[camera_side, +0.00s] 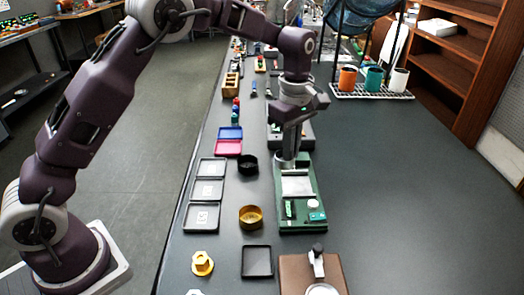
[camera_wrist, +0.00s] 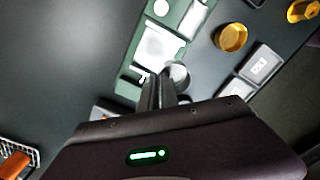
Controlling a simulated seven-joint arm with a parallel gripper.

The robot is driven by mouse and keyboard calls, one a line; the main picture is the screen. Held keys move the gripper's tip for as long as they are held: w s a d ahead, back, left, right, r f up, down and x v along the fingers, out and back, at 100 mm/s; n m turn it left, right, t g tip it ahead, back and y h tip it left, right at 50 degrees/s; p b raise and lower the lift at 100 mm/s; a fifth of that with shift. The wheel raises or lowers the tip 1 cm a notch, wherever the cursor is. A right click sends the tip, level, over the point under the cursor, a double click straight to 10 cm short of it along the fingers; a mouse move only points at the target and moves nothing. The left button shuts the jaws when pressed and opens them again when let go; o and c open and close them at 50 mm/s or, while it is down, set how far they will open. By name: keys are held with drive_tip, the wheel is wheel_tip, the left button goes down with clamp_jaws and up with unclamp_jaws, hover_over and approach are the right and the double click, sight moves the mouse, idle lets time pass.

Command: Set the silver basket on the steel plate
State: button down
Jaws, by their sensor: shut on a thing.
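The silver basket (camera_wrist: 180,74) is a small round metal cup at my fingertips, partly hidden by the fingers in the wrist view. My gripper (camera_wrist: 163,82) is shut on it. In the side view the basket (camera_side: 284,162) shows below my gripper (camera_side: 290,153), at the far end of the green base. The steel plate (camera_side: 298,186) is a bright square on that base, bare, just nearer the side camera than the basket. In the wrist view the plate (camera_wrist: 160,46) lies just beyond the basket. I cannot tell the basket's height above the base.
The green base (camera_side: 312,226) carries small green and white parts at its near end. A black cup (camera_side: 248,165) and a gold cup (camera_side: 250,217) stand to its left, beside several trays (camera_side: 207,190). A brown block (camera_side: 312,275) is in front.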

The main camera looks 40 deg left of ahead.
sight(302, 182)
drive_tip(key=shift+w+d+f, duration=0.35)
drive_tip(key=shift+w+d, duration=0.2)
drive_tip(key=shift+d, duration=0.1)
drive_tip(key=shift+w+d+f, duration=0.3)
drive_tip(key=shift+w+d, duration=0.2)
drive_tip(key=shift+d, duration=0.1)
drive_tip(key=shift+d+f, duration=0.1)
drive_tip(key=shift+f, duration=2)
drive_tip(key=shift+f, duration=0.55)
drive_tip(key=c, duration=1.5)
unclamp_jaws()
drive_tip(key=o, duration=0.4)
drive_tip(key=shift+w+r, duration=0.1)
